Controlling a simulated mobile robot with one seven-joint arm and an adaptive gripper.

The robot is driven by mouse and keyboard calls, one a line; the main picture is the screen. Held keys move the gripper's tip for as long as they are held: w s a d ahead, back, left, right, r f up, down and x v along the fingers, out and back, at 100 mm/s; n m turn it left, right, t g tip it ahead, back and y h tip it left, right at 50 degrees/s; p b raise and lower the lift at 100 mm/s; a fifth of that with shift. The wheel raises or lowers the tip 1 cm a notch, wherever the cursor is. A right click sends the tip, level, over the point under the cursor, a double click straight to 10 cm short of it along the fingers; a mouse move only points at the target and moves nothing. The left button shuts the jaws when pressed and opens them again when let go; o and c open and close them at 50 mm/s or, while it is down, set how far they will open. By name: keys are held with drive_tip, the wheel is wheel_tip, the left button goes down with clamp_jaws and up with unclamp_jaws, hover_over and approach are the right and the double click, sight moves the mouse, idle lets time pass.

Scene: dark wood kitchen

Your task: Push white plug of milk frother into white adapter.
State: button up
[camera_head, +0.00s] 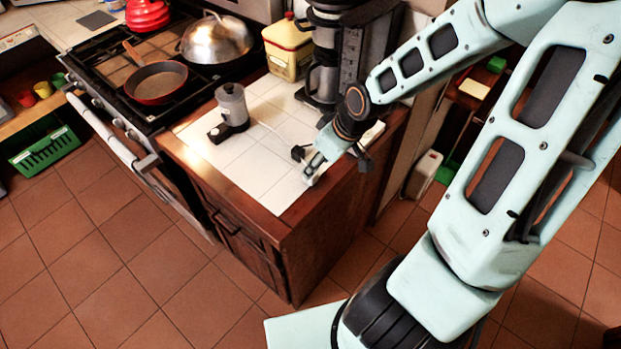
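A grey cylindrical milk frother (232,106) stands upright on a black base on the white-tiled counter. My gripper (312,172) is low over the right part of the counter, to the right of the frother and apart from it. Its dark finger parts spread to both sides, but the tips are too small to tell open from shut, or whether they hold anything. A small pale piece shows at the tips; I cannot tell whether it is the plug. A white object (373,134) lies behind my wrist, partly hidden; I cannot tell whether it is the adapter.
A black coffee machine (325,65) stands close behind my gripper, with a yellow canister (288,48) to its left. The stove at left holds a pan (157,83) and a domed metal lid (216,40). The counter's front tiles (250,165) are clear.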

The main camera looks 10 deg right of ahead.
drive_tip(key=shift+b+x, duration=0.55)
drive_tip(key=shift+x, duration=1.1)
drive_tip(key=shift+w+d+b+x, duration=0.15)
drive_tip(key=shift+b+x, duration=0.4)
drive_tip(key=shift+x, duration=0.75)
drive_tip(key=shift+w+d+b+x, duration=0.15)
drive_tip(key=shift+b+x, duration=0.35)
drive_tip(key=shift+x, duration=0.75)
drive_tip(key=shift+s, duration=0.1)
clamp_jaws()
drive_tip(key=shift+r, duration=0.15)
